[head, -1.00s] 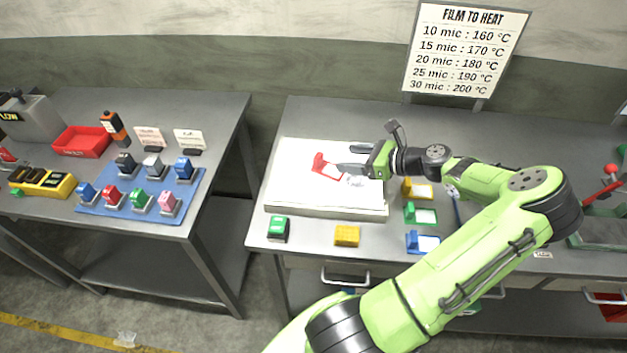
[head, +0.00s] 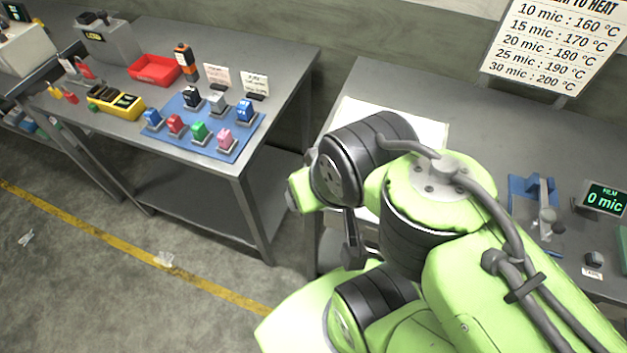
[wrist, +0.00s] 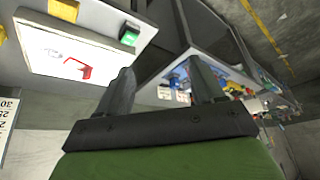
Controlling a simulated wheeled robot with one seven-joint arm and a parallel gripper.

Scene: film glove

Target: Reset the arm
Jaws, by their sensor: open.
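My arm (head: 440,200) is folded back close to my body and fills the middle and lower right of the head view. In the wrist view my gripper (wrist: 162,78) is open, with two dark fingers apart and nothing visible between them. It is up in the air, away from the tables. A red frame-shaped piece (wrist: 78,69) and a crumpled clear bit lie on the white pad (wrist: 105,62) at the upper left of the wrist view. In the head view my arm hides most of this pad (head: 432,130). I cannot make out the fingers clearly there.
The left table holds a blue mat (head: 180,128) with several coloured stamps, a red tray (head: 154,70) and a yellow-black block (head: 116,101). A display (head: 603,198) reading 0 mic and a blue device (head: 535,190) stand on the right table. Floor between tables is open.

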